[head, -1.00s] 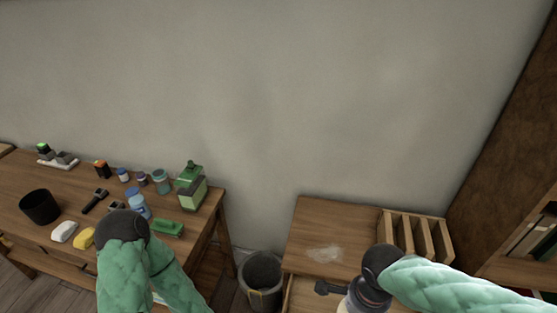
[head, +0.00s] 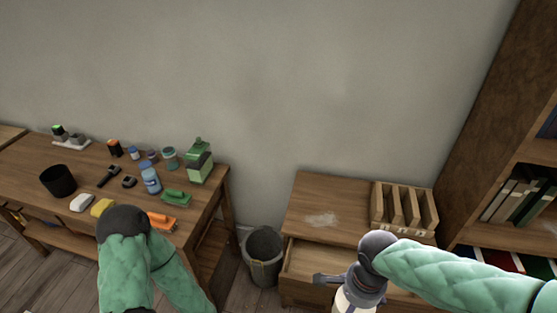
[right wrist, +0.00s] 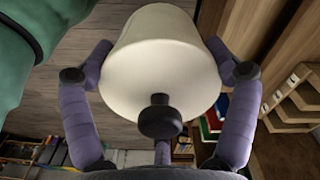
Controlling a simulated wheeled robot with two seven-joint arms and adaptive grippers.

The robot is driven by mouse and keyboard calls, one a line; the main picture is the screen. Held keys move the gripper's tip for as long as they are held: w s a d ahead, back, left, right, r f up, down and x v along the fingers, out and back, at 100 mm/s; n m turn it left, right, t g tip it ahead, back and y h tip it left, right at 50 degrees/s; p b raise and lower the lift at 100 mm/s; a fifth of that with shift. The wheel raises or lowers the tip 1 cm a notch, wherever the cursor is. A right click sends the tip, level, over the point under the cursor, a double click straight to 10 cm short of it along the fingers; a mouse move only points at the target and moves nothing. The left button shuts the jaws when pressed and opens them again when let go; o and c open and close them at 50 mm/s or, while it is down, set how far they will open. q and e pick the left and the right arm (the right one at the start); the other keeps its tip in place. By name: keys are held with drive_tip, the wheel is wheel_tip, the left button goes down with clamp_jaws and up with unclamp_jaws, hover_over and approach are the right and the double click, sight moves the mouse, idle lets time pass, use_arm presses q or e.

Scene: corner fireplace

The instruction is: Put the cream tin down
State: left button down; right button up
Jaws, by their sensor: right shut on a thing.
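My right gripper (right wrist: 160,60) is shut on the cream tin (right wrist: 165,80), a pale cylinder with a black knob facing the wrist camera. The gripper's purple-grey fingers lie along both sides of the tin. In the head view the right gripper (head: 350,284) is at the bottom, in front of the low wooden cabinet (head: 330,188); only part of the cream tin (head: 344,302) shows below it, cut by the frame edge. I cannot tell whether the tin touches anything below. My left arm is at the lower left, but its gripper is out of view.
The cabinet's drawer (head: 320,262) is pulled out. Its top has a pale smudge (head: 320,220), a wooden file rack (head: 402,206) and clear room at left. A grey bin (head: 264,252) stands left of it. A workbench (head: 215,185) with several items is further left; a bookcase is right.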

drive_tip(key=shift+w+f+n, duration=0.25)
drive_tip(key=shift+w+n, duration=0.4)
drive_tip(key=shift+n, duration=0.05)
drive_tip(key=w+f+n, duration=1.2)
drive_tip(key=w, duration=0.2)
drive_tip(key=shift+w+d, duration=0.15)
drive_tip(key=shift+d, duration=0.05)
